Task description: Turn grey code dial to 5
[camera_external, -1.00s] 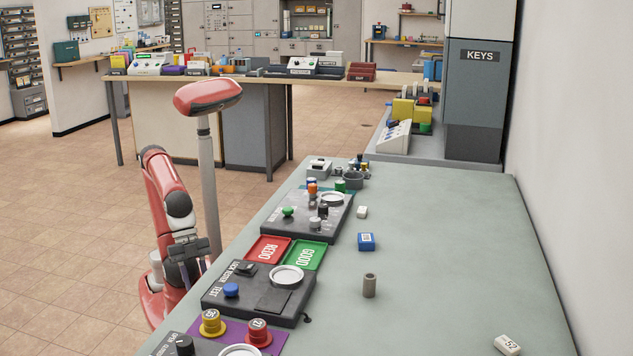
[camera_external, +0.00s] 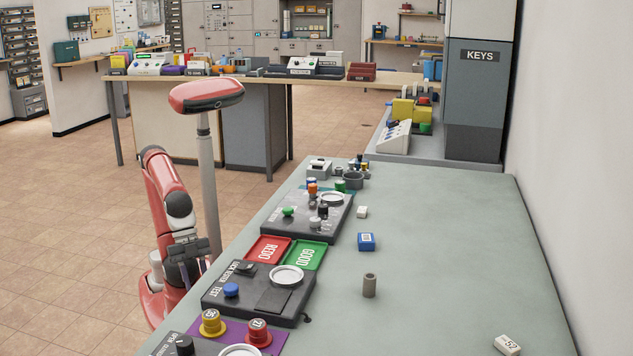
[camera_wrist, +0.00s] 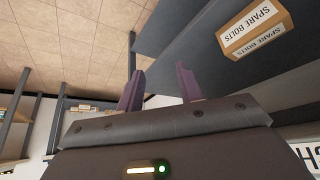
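A small grey knob (camera_external: 315,222) stands on the dark control panel (camera_external: 275,222) at the far half of the bench. It may be the grey code dial; its markings are too small to read. A black knob (camera_external: 323,211) stands beside it. My gripper shows in the wrist view (camera_wrist: 158,92) with its two purple fingers apart and nothing between them. In the external view my folded arm is left of the bench, well away from the knob. The fingers are hard to make out there.
A nearer panel (camera_external: 215,297) has a blue button. Red (camera_external: 263,249) and green (camera_external: 305,256) trays lie between the panels. A spare bolts box (camera_wrist: 255,28) shows in the wrist view.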

